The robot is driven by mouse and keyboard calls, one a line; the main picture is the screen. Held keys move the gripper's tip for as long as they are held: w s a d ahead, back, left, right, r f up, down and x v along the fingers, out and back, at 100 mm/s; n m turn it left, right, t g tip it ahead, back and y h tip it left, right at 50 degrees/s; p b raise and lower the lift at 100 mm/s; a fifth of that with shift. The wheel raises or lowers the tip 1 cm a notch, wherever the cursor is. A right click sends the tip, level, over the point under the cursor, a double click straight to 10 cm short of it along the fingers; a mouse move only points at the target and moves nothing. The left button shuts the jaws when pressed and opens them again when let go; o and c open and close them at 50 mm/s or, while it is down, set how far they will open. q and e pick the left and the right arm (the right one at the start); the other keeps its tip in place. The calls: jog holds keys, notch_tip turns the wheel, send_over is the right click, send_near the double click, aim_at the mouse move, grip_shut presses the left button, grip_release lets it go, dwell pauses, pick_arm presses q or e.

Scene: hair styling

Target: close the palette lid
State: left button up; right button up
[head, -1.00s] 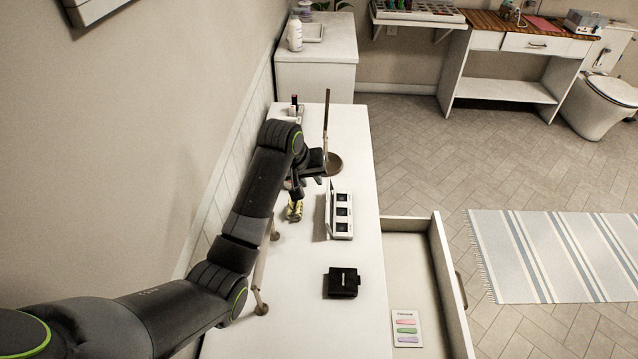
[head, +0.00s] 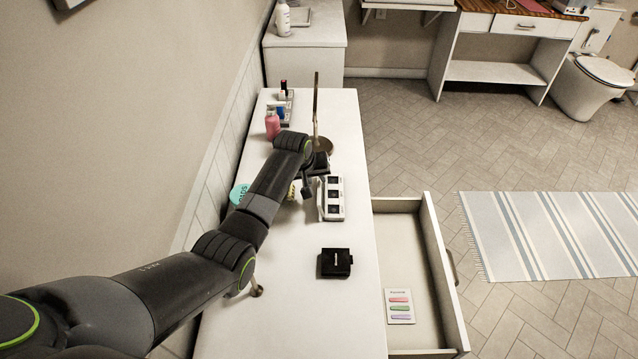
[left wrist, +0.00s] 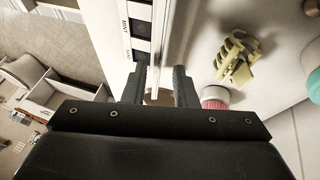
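The white palette (head: 335,203) with dark square pans lies on the long white table, its lid standing up along its left side. In the left wrist view, the palette (left wrist: 139,48) is at the top and the raised lid (left wrist: 172,42) shows as a pale upright strip. My left gripper (head: 313,188) is at the palette's left side, by the lid. Its fingers (left wrist: 159,82) are apart, with the lid's edge lying in line with the gap between them. Whether they touch the lid I cannot tell. My right gripper is not in view.
A yellow claw clip (left wrist: 238,60), a pink bottle (head: 272,124) and a teal-lidded jar (head: 239,192) are left of the palette. A round-based mirror (head: 317,110) stands behind it. A black box (head: 336,263) lies in front. An open drawer (head: 432,262) juts out right.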

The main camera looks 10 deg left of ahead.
aim_at(319, 181)
pick_arm(q)
jog(key=shift+b+x, duration=0.7)
jog(key=shift+x, duration=1.9)
jog(key=shift+r, duration=0.1)
